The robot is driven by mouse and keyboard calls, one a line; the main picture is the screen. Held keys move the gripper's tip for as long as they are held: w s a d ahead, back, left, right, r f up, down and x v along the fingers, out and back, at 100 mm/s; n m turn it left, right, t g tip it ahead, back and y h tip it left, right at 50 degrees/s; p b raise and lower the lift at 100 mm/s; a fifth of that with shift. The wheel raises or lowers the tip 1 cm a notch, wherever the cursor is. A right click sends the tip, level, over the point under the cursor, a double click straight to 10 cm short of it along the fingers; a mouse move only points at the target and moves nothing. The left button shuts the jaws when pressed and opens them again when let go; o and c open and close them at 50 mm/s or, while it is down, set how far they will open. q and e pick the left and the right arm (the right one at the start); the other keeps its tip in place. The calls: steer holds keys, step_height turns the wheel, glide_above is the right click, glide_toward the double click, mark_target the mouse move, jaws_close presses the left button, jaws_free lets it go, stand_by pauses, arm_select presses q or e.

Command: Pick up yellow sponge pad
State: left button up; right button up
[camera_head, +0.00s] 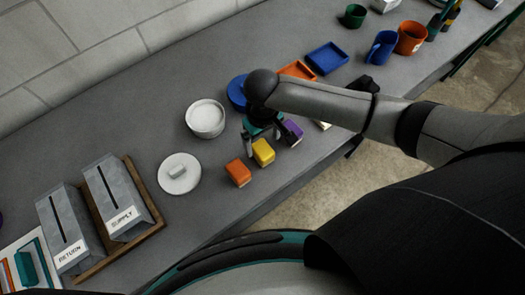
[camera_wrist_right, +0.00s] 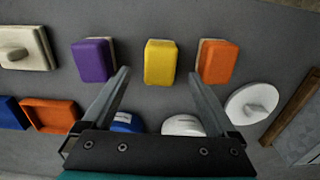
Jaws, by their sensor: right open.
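The yellow sponge pad (camera_head: 263,152) lies on the grey bench near its front edge, between an orange pad (camera_head: 238,172) and a purple pad (camera_head: 292,132). The yellow pad also shows in the right wrist view (camera_wrist_right: 160,62), with a paler layer underneath. My right gripper (camera_head: 270,140) is open and empty above the bench, close to the yellow pad. In the right wrist view its two fingers (camera_wrist_right: 158,75) point toward the yellow pad, one tip on each side of it in the picture. I cannot tell the remaining height. My left gripper is not in view.
A white tub (camera_head: 205,118), a round white lid (camera_head: 179,173) and a blue round item (camera_head: 237,92) stand nearby. RETURN (camera_head: 67,235) and SUPPLY (camera_head: 120,200) boxes are at left. Blue (camera_head: 327,58) and orange trays (camera_wrist_right: 50,115) lie beyond. Bare bench surrounds the pads' front.

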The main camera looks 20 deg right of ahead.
mark_target(263, 149)
steer(key=shift+f+b, duration=0.35)
steer(key=shift+f, duration=3.1)
steer(key=c, duration=1.5)
